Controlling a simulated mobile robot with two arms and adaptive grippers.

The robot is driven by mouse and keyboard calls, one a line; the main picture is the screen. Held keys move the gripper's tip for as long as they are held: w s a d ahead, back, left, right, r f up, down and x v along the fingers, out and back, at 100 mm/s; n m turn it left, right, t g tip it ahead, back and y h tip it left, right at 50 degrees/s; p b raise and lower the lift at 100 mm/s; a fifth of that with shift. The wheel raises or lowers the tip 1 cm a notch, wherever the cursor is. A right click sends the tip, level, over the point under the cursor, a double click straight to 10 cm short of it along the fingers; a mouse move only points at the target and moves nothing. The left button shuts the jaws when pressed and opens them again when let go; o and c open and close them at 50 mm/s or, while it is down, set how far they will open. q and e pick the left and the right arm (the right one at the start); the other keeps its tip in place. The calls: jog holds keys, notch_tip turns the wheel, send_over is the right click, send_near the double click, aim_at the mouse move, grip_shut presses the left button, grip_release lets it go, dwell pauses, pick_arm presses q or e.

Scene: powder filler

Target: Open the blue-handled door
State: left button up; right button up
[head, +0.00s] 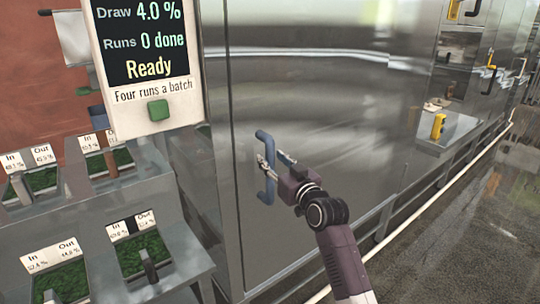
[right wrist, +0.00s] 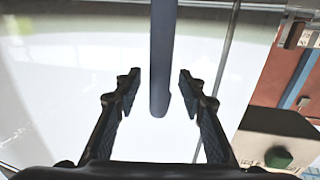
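The door (head: 320,110) is a large shiny steel panel in the middle of the head view, and it looks shut. Its blue handle (head: 265,142) is an upright bar near the door's left edge. My right gripper (head: 275,162) is at the handle, with its fingers spread. In the right wrist view the handle (right wrist: 162,50) runs down between the two open fingers of my right gripper (right wrist: 158,88), with a gap on each side. My left gripper is not in view.
A display panel (head: 145,50) with a green button (head: 158,110) hangs left of the door. Stepped grey shelves with several labelled green trays (head: 60,283) stand at the left. A pale pipe (head: 400,217) runs low along the machine. The floor (head: 480,230) at right is clear.

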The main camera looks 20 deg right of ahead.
jog(key=shift+w+a, duration=0.1)
jog(key=shift+w, duration=0.9)
jog(key=shift+c, duration=0.5)
grip_shut()
